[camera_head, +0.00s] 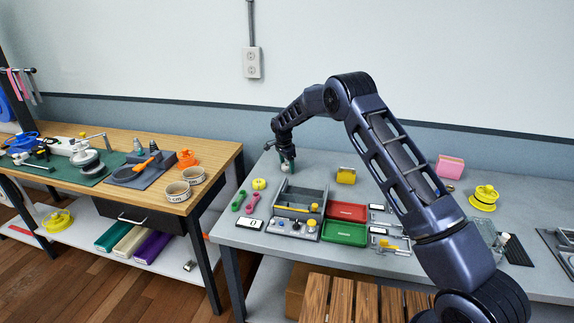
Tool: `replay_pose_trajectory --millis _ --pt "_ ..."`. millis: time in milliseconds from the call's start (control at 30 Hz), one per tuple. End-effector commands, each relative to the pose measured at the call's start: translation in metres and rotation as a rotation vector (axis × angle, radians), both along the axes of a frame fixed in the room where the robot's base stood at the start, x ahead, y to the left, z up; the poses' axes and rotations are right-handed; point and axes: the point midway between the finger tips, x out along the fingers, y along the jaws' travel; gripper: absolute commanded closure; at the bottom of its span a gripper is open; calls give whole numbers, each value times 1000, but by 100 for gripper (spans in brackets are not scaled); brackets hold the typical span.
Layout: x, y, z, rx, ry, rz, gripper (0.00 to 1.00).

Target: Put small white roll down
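My gripper (287,164) points down over the back left part of the grey table (228,228), close to the tabletop. A small whitish shape, which may be the small white roll (285,169), shows at the fingertips. It is too small to tell whether the fingers hold it or whether it touches the table. The finger opening cannot be made out.
A grey divided tray (300,197), a red tray (347,212) and a green tray (344,233) stand in front of my gripper. A yellow roll (259,184) lies to the left, and a yellow block (346,176) to the right. The wall outlet (252,62) is behind.

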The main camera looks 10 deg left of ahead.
Motion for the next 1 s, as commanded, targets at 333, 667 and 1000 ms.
replay_pose_trajectory --millis 333,667,1000 --pt "-1 2 17 2 -2 0 29" --pt "-6 7 79 2 -2 1 29" --pt "-10 10 119 0 -1 0 29"
